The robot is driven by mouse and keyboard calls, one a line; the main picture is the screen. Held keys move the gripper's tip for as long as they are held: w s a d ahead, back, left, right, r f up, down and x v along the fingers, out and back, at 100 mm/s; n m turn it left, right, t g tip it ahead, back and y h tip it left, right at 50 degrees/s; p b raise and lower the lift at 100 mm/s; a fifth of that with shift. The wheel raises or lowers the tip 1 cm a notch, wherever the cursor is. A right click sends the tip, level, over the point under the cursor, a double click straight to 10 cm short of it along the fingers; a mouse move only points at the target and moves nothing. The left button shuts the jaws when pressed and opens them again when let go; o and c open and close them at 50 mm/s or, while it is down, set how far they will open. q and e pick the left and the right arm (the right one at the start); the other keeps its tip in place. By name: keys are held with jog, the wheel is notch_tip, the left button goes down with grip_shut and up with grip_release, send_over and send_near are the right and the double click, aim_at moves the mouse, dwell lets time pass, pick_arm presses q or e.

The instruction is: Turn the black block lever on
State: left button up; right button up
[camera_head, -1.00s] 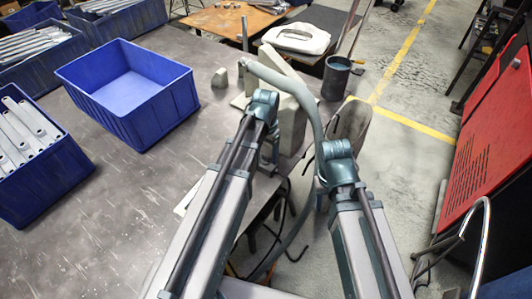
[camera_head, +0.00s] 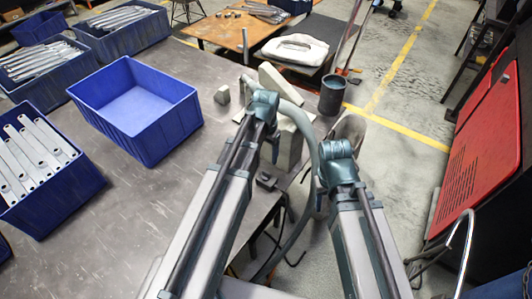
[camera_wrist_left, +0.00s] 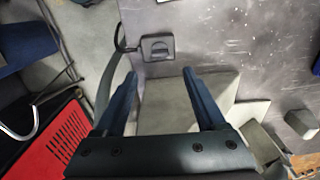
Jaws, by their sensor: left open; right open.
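The black block lever (camera_head: 266,181) is a small dark block with a flat base near the right edge of the grey table. In the left wrist view it (camera_wrist_left: 157,47) lies flat on the table beyond the fingertips, with a dark cable beside it. My left gripper (camera_wrist_left: 163,80) is open and empty above a pale grey block, apart from the lever. In the head view the left gripper (camera_head: 275,150) is partly hidden behind its own wrist, above and beyond the lever. My right gripper (camera_head: 319,198) hangs to the right, past the table edge, open and mostly hidden.
An empty blue bin (camera_head: 150,128) stands on the table, with a blue bin (camera_head: 62,205) of galvanized brackets to its left. Pale grey blocks (camera_head: 288,148) and a thick grey hose stand near the lever. A dark cup (camera_head: 333,96) is behind. A red cabinet (camera_head: 483,160) is at right.

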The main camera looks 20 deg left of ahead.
pick_arm(q)
notch_tip(320, 180, up, 4)
jog(key=p, duration=0.3)
pick_arm(e)
notch_tip(320, 180, up, 4)
jog(key=shift+r, duration=0.1)
pick_arm(q)
jog(key=s+d+y, duration=0.1)
jog(key=s+d, duration=0.9)
jog(key=s, duration=0.4)
